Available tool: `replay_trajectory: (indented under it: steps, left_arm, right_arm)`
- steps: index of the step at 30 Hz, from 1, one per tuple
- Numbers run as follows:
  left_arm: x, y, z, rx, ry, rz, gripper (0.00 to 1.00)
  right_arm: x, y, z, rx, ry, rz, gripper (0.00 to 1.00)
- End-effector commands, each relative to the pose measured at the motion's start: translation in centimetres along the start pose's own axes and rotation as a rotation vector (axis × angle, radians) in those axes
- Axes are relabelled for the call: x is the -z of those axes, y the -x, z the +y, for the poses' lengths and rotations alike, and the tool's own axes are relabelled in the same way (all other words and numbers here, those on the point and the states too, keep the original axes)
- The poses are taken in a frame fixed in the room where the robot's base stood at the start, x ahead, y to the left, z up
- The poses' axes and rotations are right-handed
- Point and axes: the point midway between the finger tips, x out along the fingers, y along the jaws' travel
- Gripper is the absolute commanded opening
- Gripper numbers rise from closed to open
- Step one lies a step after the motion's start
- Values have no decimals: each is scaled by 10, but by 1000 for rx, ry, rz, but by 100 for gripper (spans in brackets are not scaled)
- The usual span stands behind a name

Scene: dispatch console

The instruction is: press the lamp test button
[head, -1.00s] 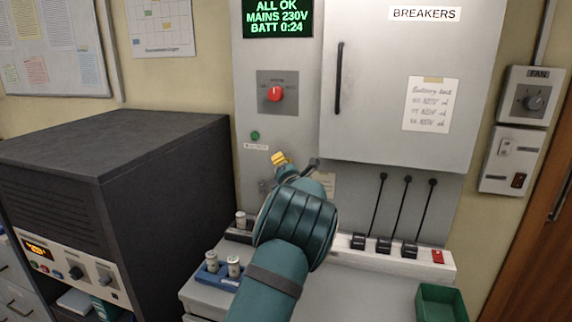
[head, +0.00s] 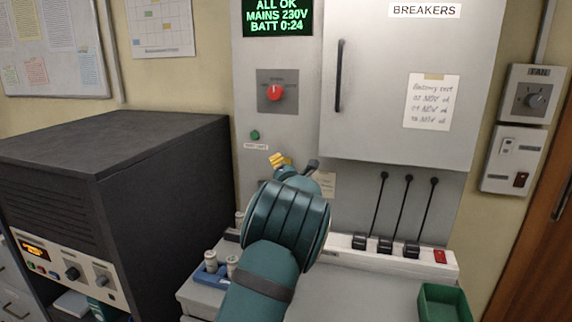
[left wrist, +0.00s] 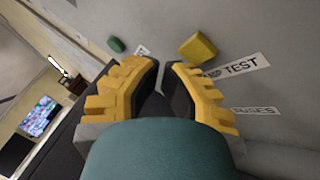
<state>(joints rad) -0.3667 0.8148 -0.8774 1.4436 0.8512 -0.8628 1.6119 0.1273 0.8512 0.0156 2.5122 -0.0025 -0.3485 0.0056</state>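The lamp test button appears in the left wrist view as a yellow block-shaped button (left wrist: 198,47) beside a label ending in TEST (left wrist: 240,66). My left gripper (left wrist: 163,66) has ridged yellow fingers with dark pads. Its fingers are drawn together with nothing held between them. The fingertips sit just below and left of the button in that view, and contact is not visible. In the head view my left gripper (head: 279,160) is at the grey panel, below and right of a green button (head: 255,135). My arm hides part of the panel there. My right gripper is not in view.
A red knob (head: 274,92) is above the gripper, and the breaker cabinet (head: 390,130) juts out at right. Below are a white strip with black plugs (head: 385,245), a blue holder (head: 208,275) and a green bin (head: 443,300). A dark rack (head: 120,160) stands at left.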

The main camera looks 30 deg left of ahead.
Motion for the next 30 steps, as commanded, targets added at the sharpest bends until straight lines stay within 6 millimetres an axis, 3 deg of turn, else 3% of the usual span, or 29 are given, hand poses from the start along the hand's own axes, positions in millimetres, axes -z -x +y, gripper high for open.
replay_trajectory:
  steps: [10, 18, 30]
  left_arm:
    - [13, 22, 8, 1, 3, 0, 0]
    - [20, 38, 20, 0, 1, 1, 0]
    - [21, 40, 21, 0, 0, 0, 0]
  right_arm:
    - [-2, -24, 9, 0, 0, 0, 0]
    - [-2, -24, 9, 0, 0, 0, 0]
    - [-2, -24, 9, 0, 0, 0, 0]
